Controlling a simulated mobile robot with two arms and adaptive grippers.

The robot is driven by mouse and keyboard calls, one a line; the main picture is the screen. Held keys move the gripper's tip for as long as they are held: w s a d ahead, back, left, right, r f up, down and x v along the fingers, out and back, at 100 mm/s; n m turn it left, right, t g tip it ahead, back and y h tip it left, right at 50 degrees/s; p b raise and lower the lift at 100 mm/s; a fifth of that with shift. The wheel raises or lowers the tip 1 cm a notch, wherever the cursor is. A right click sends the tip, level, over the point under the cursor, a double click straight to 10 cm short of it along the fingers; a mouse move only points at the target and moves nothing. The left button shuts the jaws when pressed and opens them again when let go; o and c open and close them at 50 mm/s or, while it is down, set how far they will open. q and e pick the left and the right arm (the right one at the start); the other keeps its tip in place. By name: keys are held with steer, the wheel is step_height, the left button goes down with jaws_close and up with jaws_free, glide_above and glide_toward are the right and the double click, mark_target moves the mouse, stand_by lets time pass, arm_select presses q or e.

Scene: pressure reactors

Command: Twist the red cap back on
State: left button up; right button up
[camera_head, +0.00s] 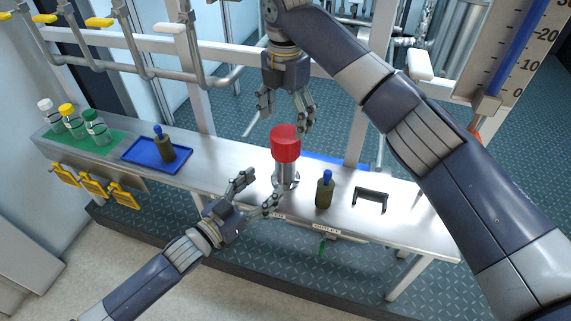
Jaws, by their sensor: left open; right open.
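The red cap (286,144) sits upright on top of a silver metal vessel (286,177) that stands on the bench. I cannot tell how tightly the cap is seated. My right gripper (285,120) comes down from above, behind the cap, with its fingers open and spread above and around the cap's far side. My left gripper (262,190) is open, low in front and to the left of the vessel, with its fingers pointing toward the vessel's body. Neither gripper holds anything.
An olive bottle with a blue cap (325,190) and a black handle (370,198) stand right of the vessel on the metal bench (225,178). A blue tray (140,158) with a similar bottle (164,146) and several capped jars (97,127) on a green mat are at left.

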mark_target(279, 172)
arm_select(q)
steer(key=x, duration=0.9)
jaws_close()
arm_select(e)
steer(key=shift+f, duration=4.05)
